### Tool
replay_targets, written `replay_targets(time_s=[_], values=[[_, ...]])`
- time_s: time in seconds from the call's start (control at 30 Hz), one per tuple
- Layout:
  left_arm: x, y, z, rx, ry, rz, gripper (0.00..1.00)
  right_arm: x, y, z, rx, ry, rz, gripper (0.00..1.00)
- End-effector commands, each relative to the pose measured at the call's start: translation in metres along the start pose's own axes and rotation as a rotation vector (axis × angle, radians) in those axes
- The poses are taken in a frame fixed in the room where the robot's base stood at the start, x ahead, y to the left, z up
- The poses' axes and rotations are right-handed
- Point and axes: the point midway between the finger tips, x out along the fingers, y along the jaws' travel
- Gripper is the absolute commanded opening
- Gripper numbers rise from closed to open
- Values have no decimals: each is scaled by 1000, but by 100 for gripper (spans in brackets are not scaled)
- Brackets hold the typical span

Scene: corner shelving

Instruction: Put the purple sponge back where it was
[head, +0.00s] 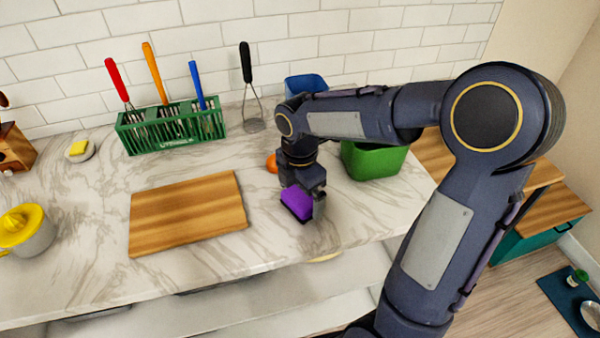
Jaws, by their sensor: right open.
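The purple sponge (297,203) is near the front right of the marble counter, to the right of the wooden cutting board. My right gripper (305,207) points down right at the sponge and is open. One finger shows just to the right of the sponge. The other finger is mostly hidden, and I cannot tell whether the fingers touch the sponge. My left gripper is not in view.
The cutting board (188,212) lies left of the sponge. A green rack (172,128) with utensils stands at the back. A green bin (374,160), a blue container (305,86) and an orange item (272,163) are near my arm. A yellow sponge (78,148) sits on a dish at left.

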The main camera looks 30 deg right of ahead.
Motion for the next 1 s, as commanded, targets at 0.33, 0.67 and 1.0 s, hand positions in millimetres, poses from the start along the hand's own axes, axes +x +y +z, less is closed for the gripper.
replay_targets(time_s=[0.33, 0.67, 1.0], values=[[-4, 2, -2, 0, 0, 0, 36, -75, 0, 0, 0, 0, 4, 98], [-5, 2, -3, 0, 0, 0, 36, -107, -9, -1, 67, 14, 19, 98], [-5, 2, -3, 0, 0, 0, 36, -90, -119, -34, 1146, 359, 186, 98]])
